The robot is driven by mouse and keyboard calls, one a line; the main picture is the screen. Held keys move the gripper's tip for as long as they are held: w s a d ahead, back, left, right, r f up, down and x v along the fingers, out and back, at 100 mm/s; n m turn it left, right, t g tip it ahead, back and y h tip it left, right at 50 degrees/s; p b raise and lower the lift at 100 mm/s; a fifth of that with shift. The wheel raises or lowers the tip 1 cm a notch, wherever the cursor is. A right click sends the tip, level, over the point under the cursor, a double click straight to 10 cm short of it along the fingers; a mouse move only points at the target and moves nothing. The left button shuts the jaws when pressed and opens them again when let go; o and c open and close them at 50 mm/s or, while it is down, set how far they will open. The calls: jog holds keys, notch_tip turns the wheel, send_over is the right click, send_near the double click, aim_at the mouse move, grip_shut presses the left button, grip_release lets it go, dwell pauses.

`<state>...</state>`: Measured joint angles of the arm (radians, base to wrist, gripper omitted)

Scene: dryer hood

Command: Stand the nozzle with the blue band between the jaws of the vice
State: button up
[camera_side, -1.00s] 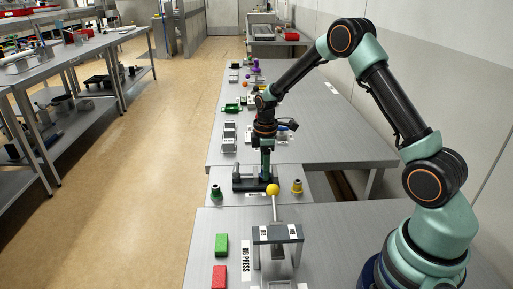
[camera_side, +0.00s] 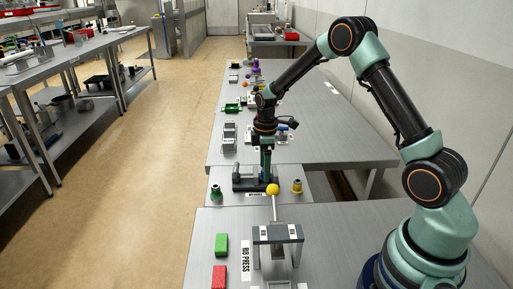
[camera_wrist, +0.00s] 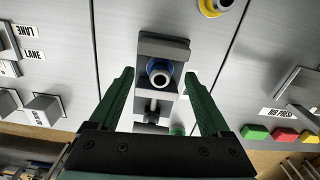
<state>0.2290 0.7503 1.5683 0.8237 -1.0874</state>
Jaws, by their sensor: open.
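The nozzle with the blue band (camera_wrist: 159,72) stands upright between the jaws of the vice (camera_wrist: 165,48) in the wrist view, seen from above into its open end. My gripper (camera_wrist: 159,78) is open, one green finger on each side of the nozzle, with a gap to it on both sides. In the side view my gripper (camera_side: 266,172) points straight down over the dark vice (camera_side: 244,184). There the blue-banded nozzle is hidden behind the fingers and the yellow knob.
A green-banded nozzle (camera_side: 215,192) stands left of the vice and a yellow-banded nozzle (camera_side: 297,187) right of it. The press (camera_side: 277,234), with a yellow-knobbed lever (camera_side: 273,189), stands in front. Green (camera_side: 221,244) and red (camera_side: 219,276) blocks lie nearer.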

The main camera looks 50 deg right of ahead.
notch_tip(320, 180, up, 11)
dwell(0.4)
jog(key=shift+r, duration=0.2)
jog(key=s+a+r+m+t, duration=0.2)
jog(key=s+a+r+m, duration=0.3)
jog(key=r, duration=0.3)
jog(key=s+a+r+m+t, duration=0.2)
jog(key=s+a+m+t, duration=0.1)
jog(key=s, duration=0.9)
jog(key=a+m, duration=0.1)
jog(key=a, duration=0.1)
jog(key=shift+s+a+m+t, duration=0.2)
jog(key=shift+a+m+t, duration=0.1)
jog(key=shift+a+m, duration=0.1)
